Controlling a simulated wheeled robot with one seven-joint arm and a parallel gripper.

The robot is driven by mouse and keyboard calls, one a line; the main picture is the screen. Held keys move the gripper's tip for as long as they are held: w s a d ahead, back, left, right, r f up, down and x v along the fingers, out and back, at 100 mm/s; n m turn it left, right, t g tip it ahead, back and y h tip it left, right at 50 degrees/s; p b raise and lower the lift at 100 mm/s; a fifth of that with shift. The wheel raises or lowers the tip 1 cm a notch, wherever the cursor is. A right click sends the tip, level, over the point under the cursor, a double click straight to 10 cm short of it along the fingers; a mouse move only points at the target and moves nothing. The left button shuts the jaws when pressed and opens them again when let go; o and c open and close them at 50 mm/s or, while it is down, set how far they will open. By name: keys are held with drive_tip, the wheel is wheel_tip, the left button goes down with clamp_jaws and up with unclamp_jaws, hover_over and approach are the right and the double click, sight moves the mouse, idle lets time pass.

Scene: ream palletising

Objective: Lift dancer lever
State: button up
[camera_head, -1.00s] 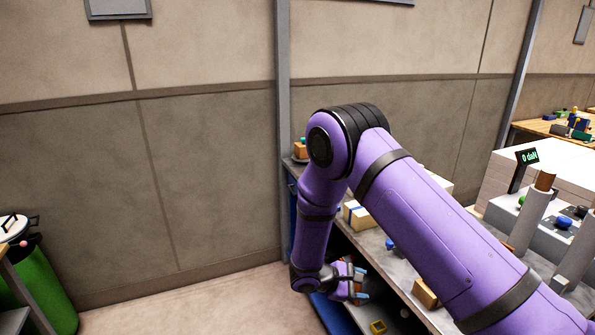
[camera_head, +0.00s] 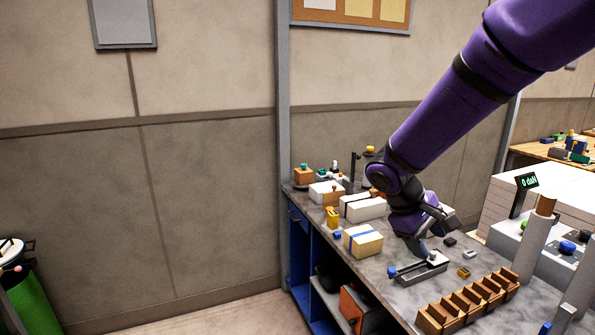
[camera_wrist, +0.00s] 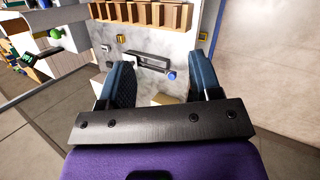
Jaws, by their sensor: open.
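The dancer lever (camera_head: 412,266) looks like a dark bar with a blue knob (camera_head: 392,271) at its left end, lying low along a grey base (camera_head: 428,272) on the grey bench. In the wrist view the lever (camera_wrist: 150,61) and its blue knob (camera_wrist: 171,76) lie ahead, between and beyond my fingers. My gripper (camera_head: 428,246) is just above and behind the lever in the head view, pointing down at the bench. In the wrist view my gripper (camera_wrist: 162,72) has its two dark blue fingers wide apart, with nothing between them.
A wooden slotted rack (camera_head: 470,303) stands right of the lever along the bench front. A blue-banded package (camera_head: 363,241) and a white package (camera_head: 367,209) lie to the left. Small dark and yellow blocks (camera_head: 464,272) sit near the lever. A display (camera_head: 527,182) reads 0 daN.

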drive_tip(key=s+d+r+m+t+y, duration=0.2)
drive_tip(key=s+r, duration=0.5)
drive_tip(key=s, duration=0.4)
drive_tip(key=s+d+r+m+t+y, duration=0.1)
drive_tip(key=s+r+m+t+y, duration=0.3)
drive_tip(key=s+r, duration=0.3)
drive_tip(key=s, duration=0.4)
drive_tip(key=shift+s+d+r, duration=0.2)
drive_tip(key=shift+d+r, duration=0.1)
drive_tip(key=shift+d, duration=0.05)
